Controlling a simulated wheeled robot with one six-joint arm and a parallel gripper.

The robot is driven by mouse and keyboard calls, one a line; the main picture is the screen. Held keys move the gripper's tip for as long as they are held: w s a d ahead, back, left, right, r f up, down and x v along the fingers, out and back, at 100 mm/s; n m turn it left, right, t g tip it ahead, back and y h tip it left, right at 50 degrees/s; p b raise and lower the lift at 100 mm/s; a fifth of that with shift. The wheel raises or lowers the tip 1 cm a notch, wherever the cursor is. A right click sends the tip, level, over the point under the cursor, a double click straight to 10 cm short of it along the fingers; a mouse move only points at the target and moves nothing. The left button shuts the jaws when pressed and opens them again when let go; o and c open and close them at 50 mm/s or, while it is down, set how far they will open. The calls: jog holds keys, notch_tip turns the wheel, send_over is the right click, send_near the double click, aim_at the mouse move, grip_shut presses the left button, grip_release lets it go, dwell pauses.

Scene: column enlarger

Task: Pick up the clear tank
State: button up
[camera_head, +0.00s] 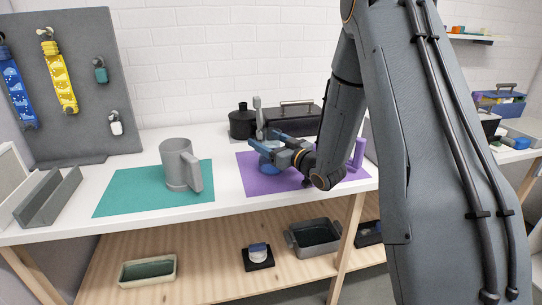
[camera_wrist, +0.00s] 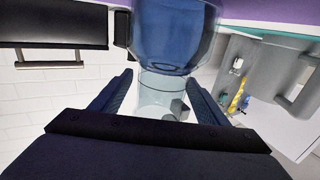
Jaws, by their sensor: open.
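A clear tank (camera_wrist: 175,35), blue in its lower part, stands on the purple mat (camera_head: 252,183). In the head view the tank (camera_head: 268,163) is partly hidden by my gripper (camera_head: 264,141). The wrist view is upside down, and the tank's clear upper part shows between the two fingers. My gripper (camera_wrist: 160,78) is open, with one finger on each side of this upper part. A gap shows beside the fingers; I cannot tell whether either one touches the tank.
A grey mug (camera_head: 177,166) stands on a teal mat (camera_head: 122,201) to the left. A black jar (camera_head: 241,123) and black case (camera_head: 297,120) stand behind. A purple upright piece (camera_head: 358,154) is to the right. A pegboard (camera_head: 85,85) stands at far left. Trays (camera_head: 148,271) sit on the lower shelf.

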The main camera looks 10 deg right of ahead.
jog(key=shift+x, duration=0.85)
jog(key=shift+a, duration=0.1)
grip_shut()
